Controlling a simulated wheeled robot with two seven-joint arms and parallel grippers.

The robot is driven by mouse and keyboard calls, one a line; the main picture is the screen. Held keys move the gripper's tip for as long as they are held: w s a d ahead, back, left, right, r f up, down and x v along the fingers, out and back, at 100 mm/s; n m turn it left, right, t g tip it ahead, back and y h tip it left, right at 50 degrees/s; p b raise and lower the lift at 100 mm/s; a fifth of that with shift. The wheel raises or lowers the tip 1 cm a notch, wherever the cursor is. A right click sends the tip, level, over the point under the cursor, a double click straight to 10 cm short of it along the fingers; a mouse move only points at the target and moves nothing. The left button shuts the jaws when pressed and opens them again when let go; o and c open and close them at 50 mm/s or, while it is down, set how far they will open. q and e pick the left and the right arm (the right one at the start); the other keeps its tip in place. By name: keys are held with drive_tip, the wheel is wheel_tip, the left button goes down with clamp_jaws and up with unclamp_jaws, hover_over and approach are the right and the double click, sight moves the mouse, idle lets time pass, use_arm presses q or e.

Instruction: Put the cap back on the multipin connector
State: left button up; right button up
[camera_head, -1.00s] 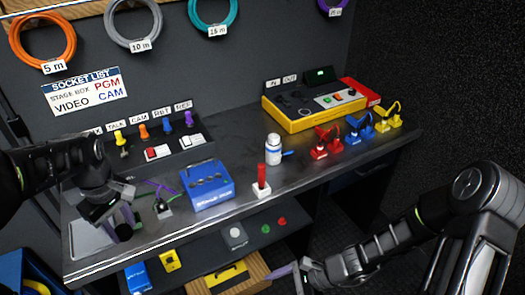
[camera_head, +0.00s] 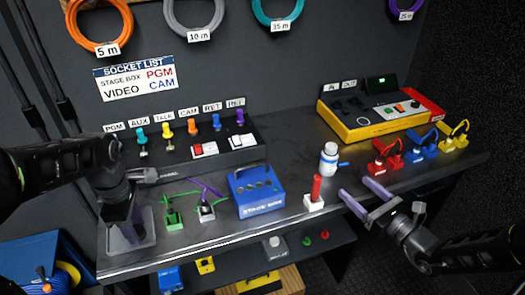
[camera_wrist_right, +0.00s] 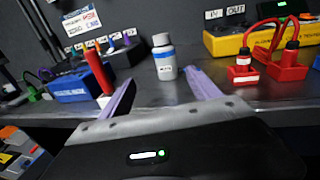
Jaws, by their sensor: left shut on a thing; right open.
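I cannot tell for certain which item is the multipin connector or its cap. Tethered red (camera_head: 385,158), blue (camera_head: 421,148) and yellow (camera_head: 453,138) connector pieces stand in a row at the bench's right. A red cylinder in a white base (camera_head: 314,195) stands upright near the front edge. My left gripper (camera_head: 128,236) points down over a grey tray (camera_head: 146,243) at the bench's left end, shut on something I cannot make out. My right gripper (camera_head: 361,196) is open and empty at the front edge, right of the red cylinder; its purple fingers (camera_wrist_right: 160,92) also show in the right wrist view.
A white bottle (camera_head: 328,160) stands behind the right gripper's fingers. A blue stage box (camera_head: 256,193) and green-cabled plugs (camera_head: 174,218) are left of the red cylinder. A switch panel (camera_head: 205,147) and yellow console (camera_head: 375,118) stand behind. A shelf (camera_head: 255,257) lies below.

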sight(335, 163)
use_arm(q)
drive_tip(key=shift+w+a+f, duration=0.1)
drive_tip(key=shift+w+a, duration=0.15)
drive_tip(key=shift+w, duration=0.05)
use_arm(e)
drive_tip(key=shift+w+d+r+m+t+h, duration=0.15)
drive_tip(key=shift+w+r+t, duration=0.1)
drive_tip(key=shift+w, duration=0.1)
drive_tip(key=shift+w+d+r+m+t+h, duration=0.1)
drive_tip(key=shift+w+r+m+t+h, duration=0.1)
drive_tip(key=shift+w, duration=0.15)
drive_tip(key=shift+s, duration=0.1)
use_arm(q)
drive_tip(key=shift+s, duration=0.1)
drive_tip(key=shift+r+p, duration=0.35)
drive_tip(key=shift+r, duration=0.1)
use_arm(e)
drive_tip(key=x, duration=0.7)
drive_tip(key=shift+s, duration=0.1)
use_arm(q)
drive_tip(key=shift+r+p, duration=0.45)
use_arm(e)
drive_tip(key=x, duration=0.5)
drive_tip(key=shift+a+f, duration=0.2)
drive_tip(key=shift+f, duration=0.05)
